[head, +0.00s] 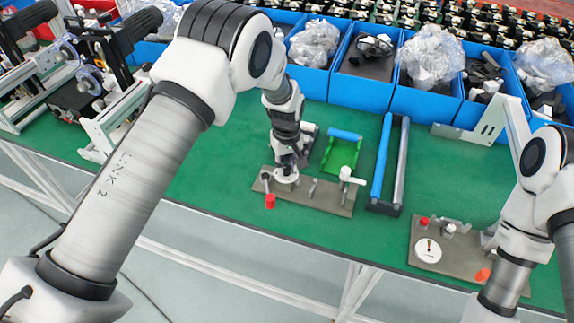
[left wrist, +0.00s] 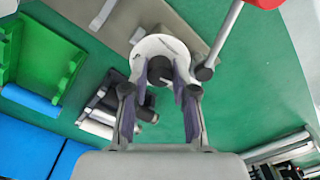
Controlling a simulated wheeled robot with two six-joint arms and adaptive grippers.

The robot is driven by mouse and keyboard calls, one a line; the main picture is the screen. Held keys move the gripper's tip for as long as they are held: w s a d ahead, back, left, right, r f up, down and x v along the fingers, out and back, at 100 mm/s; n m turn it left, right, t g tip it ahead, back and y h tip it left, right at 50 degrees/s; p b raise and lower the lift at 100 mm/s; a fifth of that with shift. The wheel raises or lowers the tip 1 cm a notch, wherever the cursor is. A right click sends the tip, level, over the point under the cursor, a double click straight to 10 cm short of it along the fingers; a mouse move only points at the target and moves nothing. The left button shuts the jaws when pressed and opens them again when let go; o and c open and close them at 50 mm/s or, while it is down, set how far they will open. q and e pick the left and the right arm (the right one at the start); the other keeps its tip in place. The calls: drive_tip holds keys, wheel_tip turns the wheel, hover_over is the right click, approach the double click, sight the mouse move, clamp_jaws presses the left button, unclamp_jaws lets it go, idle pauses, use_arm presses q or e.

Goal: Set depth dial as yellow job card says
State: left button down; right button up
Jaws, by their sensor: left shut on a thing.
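My left gripper (head: 286,168) reaches down onto a white dial (head: 286,178) on a grey-brown plate (head: 326,196) at the middle of the green bench. In the left wrist view, its fingertips (left wrist: 168,76) are shut on the black knob (left wrist: 160,69) at the centre of the white dial (left wrist: 148,45). The dial's markings are mostly hidden by the fingers and too small to read. A lever with a red end (head: 270,201) stands beside the dial; its red end also shows in the left wrist view (left wrist: 264,3). I cannot make out a yellow job card. My right gripper is out of view.
A second plate (head: 455,262) at the right carries a white gauge (head: 428,250) and red knobs. A green frame (head: 340,155) with a blue roller and a rack with a blue bar (head: 382,160) stand nearby. Blue bins (head: 365,92) line the back.

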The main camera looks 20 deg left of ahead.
use_arm(q)
drive_tip(key=m, duration=0.4)
drive_tip(key=shift+s+f+m, duration=0.15)
drive_tip(key=shift+f+m, duration=0.05)
drive_tip(key=shift+m, duration=0.2)
drive_tip(key=m, duration=0.5)
drive_tip(key=shift+a+m, duration=0.15)
drive_tip(key=shift+m, duration=0.25)
drive_tip(key=c, duration=1.1)
unclamp_jaws()
drive_tip(key=shift+o, duration=0.9)
drive_tip(key=shift+w+f, duration=0.1)
drive_tip(key=shift+w, duration=0.1)
